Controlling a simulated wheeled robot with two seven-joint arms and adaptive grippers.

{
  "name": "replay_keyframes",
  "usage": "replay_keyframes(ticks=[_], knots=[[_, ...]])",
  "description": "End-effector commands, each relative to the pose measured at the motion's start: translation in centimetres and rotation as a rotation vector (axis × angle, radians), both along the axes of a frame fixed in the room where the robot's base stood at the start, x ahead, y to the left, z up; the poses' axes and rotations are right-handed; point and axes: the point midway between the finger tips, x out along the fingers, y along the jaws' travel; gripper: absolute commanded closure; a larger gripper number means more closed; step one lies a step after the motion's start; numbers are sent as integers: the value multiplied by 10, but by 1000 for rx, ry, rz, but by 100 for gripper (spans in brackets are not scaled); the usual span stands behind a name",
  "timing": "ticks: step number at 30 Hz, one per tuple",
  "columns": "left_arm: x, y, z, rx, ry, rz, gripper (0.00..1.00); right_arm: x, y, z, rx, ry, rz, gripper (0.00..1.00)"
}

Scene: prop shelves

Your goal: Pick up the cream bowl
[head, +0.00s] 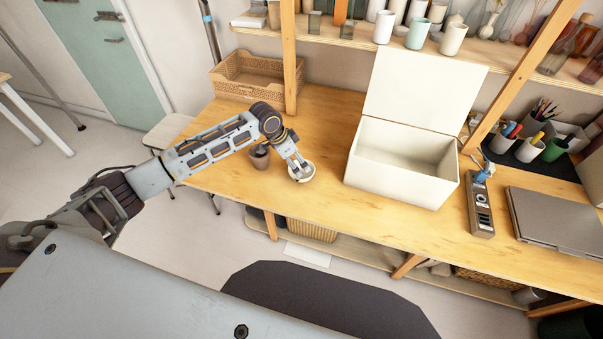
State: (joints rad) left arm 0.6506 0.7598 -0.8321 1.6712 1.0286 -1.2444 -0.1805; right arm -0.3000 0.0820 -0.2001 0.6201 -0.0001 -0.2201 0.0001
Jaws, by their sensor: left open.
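The cream bowl (302,178) sits on the wooden table, left of the large white box. My left gripper (299,170) reaches in from the left and points down at the bowl, with its fingertips over or inside the bowl. The gripper is open. The fingers cover part of the bowl's inside, and I cannot tell whether they touch the rim. My right gripper is not in view.
A dark cup (260,158) stands close to the left of the bowl. An open white box (402,180) with its lid raised stands to the right. Table around the bowl's front is clear.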

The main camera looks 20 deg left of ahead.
Motion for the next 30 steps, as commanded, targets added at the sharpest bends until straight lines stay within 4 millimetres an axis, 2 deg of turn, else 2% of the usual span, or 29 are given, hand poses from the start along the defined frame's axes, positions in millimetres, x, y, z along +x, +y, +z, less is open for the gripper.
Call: replay_keyframes(ticks=[6, 20, 30], knots=[[4, -4, -15, 1, -1, -1, 0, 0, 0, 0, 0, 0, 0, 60], [5, -6, -19, 1, -1, -1, 0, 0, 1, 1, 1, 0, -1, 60], [8, -15, -50, 0, 0, 0, 0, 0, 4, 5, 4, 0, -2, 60]])
